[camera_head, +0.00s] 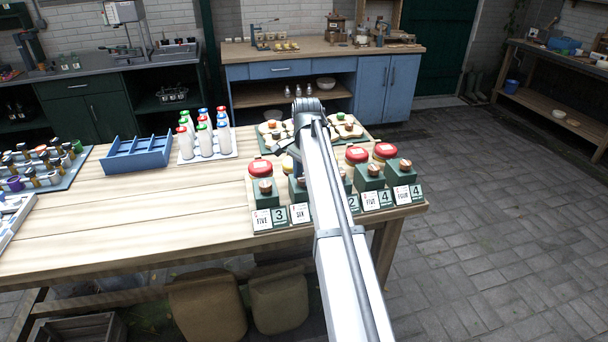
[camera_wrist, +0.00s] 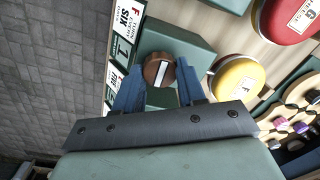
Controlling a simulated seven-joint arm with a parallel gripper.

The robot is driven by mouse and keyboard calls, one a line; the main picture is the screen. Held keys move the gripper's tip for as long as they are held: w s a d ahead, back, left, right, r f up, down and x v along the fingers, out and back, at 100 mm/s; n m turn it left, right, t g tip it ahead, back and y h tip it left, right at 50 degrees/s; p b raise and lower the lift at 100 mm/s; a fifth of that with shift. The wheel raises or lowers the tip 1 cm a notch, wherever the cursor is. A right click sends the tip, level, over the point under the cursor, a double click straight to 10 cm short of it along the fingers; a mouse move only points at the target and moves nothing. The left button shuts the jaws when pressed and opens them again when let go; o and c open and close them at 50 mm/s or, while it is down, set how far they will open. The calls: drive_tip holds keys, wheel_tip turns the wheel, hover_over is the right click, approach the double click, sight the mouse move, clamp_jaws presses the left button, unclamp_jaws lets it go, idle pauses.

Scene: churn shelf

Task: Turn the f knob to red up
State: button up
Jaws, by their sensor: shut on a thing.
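The f knob (camera_wrist: 160,71) is a round brown wooden knob with a white stripe, on a dark green box (camera_wrist: 190,45). Its card (camera_wrist: 125,22) with a red F and "SIX" shows beside the box in the wrist view. My gripper (camera_wrist: 158,85) has a blue finger on each side of the knob and is shut on it. In the head view the F card (camera_head: 300,213) shows left of my arm, which largely hides its box. Whether any red mark is on the knob, I cannot tell.
Neighbouring green boxes with knobs and number cards stand close by: one left (camera_head: 265,196), others right (camera_head: 370,178). Jars with a yellow lid (camera_wrist: 237,80) and a red lid (camera_wrist: 285,18) stand behind the row. A bottle tray (camera_head: 230,153) and blue divided box (camera_head: 137,155) are further left.

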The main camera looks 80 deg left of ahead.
drive_tip(key=n, duration=0.4)
drive_tip(key=shift+a+n, duration=0.1)
drive_tip(key=shift+n, duration=0.2)
drive_tip(key=n, duration=0.4)
drive_tip(key=shift+n, duration=0.3)
drive_tip(key=n, duration=0.4)
drive_tip(key=shift+h, duration=0.3)
drive_tip(key=shift+n, duration=2)
drive_tip(key=o, duration=1.1)
drive_tip(key=shift+c, duration=0.2)
wheel_tip(320, 180, up, 14)
drive_tip(key=shift+w+a, duration=0.2)
drive_tip(key=shift+f, duration=0.1)
